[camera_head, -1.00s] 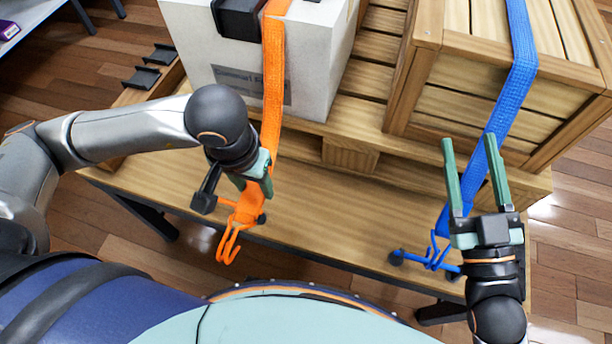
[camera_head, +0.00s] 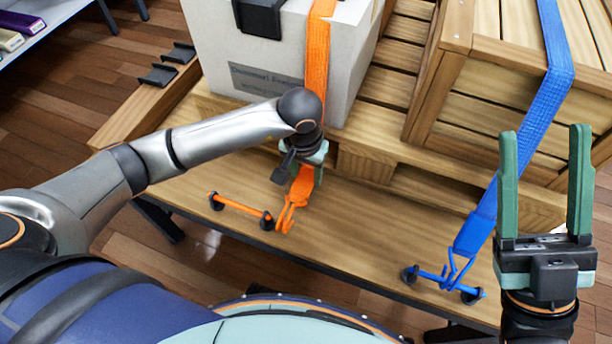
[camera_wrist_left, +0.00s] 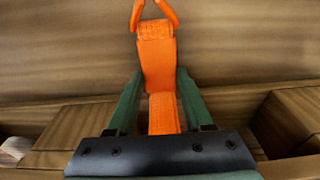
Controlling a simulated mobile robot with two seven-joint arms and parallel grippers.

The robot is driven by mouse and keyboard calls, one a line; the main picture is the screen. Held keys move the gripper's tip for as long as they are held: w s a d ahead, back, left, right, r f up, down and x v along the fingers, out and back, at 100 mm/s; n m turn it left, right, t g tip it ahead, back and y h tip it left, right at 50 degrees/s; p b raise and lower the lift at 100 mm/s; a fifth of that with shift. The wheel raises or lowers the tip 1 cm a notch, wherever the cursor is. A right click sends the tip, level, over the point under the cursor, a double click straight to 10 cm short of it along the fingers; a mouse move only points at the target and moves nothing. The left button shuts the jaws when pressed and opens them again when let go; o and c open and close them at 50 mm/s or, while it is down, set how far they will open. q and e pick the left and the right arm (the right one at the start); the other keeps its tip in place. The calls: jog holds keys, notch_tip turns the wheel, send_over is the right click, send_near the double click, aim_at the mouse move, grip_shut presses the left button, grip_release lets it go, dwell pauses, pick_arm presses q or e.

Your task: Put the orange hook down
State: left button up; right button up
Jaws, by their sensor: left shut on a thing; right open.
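The orange hook (camera_head: 288,217) hangs at the lower end of the orange strap (camera_head: 316,60), which comes down over the white box. My left gripper (camera_head: 305,172) is shut on the strap end just above the hook, over the front part of the table. In the left wrist view the orange hook (camera_wrist_left: 153,14) shows at the top edge, partly cut off, and the gripper (camera_wrist_left: 157,85) has its green fingers on both sides of the strap. The orange bar (camera_head: 240,211) lies left of the hook at the table's front edge. My right gripper (camera_head: 545,200) is open and empty.
A blue strap (camera_head: 545,90) runs over the wooden crate (camera_head: 480,95) to a blue bar (camera_head: 440,280) at the table's front edge. The white box (camera_head: 262,75) and crate stand on a wooden pallet. The table top (camera_head: 370,235) between the two bars is clear.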

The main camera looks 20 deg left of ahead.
pick_arm(q)
jog(key=shift+f, duration=0.7)
jog(key=shift+f, duration=0.15)
jog(key=o, duration=0.8)
